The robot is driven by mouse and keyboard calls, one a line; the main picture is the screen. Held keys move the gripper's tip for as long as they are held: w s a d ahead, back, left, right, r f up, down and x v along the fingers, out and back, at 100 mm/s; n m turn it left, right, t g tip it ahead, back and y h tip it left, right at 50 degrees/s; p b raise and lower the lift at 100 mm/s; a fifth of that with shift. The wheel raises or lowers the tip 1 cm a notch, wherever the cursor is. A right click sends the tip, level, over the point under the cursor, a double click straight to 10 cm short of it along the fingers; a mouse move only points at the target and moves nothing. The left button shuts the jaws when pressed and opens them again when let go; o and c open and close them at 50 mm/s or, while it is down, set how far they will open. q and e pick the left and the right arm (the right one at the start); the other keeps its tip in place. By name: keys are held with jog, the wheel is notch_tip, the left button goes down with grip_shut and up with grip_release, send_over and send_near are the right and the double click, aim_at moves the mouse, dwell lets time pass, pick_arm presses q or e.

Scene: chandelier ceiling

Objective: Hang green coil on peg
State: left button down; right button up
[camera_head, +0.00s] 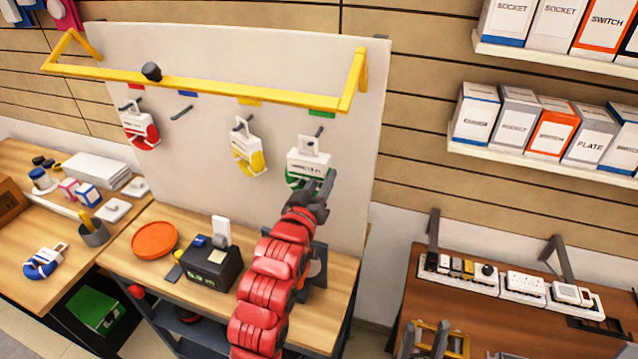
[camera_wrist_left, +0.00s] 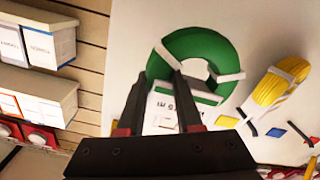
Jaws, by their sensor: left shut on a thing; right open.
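The green coil (camera_head: 296,178) with its white card (camera_head: 309,160) is in front of the white board (camera_head: 215,75), below the green tag (camera_head: 322,112). A dark peg (camera_head: 319,131) shows beside the card's upper tab; I cannot tell whether the tab is on it. My left gripper (camera_head: 322,185) is shut on the green coil at its lower right. In the left wrist view the green ring (camera_wrist_left: 228,50) and card (camera_wrist_left: 160,112) lie between and beyond the dark fingers (camera_wrist_left: 160,95). My right gripper (camera_head: 425,338) is open and empty at the bottom edge.
A red coil (camera_head: 143,134) and a yellow coil (camera_head: 247,158) hang on the board. A bare peg (camera_head: 181,113) is below the blue tag. A yellow frame (camera_head: 215,87) spans above. A black box (camera_head: 212,268) and orange dish (camera_head: 154,240) stand below; a blue coil (camera_head: 42,262) lies left.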

pick_arm(q)
jog(key=shift+p+x, duration=0.35)
jog(key=shift+x, duration=0.85)
jog(key=shift+w+d, duration=0.15)
jog(key=shift+w, duration=0.35)
jog(key=shift+w+d+f+b, duration=0.2)
jog(key=shift+w+f+b, duration=0.45)
jog(key=shift+b, duration=0.35)
jog(key=shift+r, duration=0.1)
jog(key=c, duration=0.5)
grip_release()
jog(key=shift+s, duration=0.1)
